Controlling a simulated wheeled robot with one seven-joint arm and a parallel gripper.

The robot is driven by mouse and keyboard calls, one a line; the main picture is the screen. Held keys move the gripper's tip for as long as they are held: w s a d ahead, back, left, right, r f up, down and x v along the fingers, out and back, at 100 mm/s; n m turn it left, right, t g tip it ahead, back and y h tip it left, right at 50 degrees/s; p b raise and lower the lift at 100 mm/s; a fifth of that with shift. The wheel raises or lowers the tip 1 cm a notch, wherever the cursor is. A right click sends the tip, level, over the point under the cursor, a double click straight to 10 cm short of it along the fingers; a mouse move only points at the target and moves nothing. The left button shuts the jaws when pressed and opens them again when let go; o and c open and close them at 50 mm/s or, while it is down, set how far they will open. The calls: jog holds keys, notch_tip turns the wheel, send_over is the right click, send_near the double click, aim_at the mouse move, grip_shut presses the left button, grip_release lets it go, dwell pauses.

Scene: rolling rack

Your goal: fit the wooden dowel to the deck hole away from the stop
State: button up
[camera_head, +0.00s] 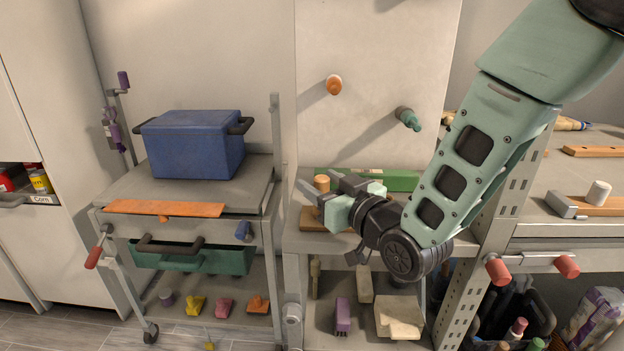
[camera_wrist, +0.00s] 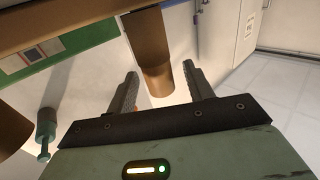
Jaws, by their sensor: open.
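A light wooden dowel (camera_head: 322,183) stands upright on a brown wooden block (camera_head: 312,219) at the left end of the middle bench. My gripper (camera_head: 321,184) is open, with its fingers on either side of the dowel. In the wrist view, a brown cylinder, seemingly the dowel (camera_wrist: 157,78), lies between the two open fingers, with gaps visible on both sides. The rolling rack's deck (camera_head: 120,189) is at the left, with an orange board (camera_head: 165,208) along its front edge. I cannot make out a deck hole or the stop there.
A blue bin (camera_head: 193,145) stands on the rack deck. A rack post (camera_head: 277,140) rises between rack and bench. A green strip (camera_head: 398,181) lies behind my gripper. Orange (camera_head: 334,85) and green (camera_head: 407,118) pegs project from the panel above.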

jog(key=c, duration=1.1)
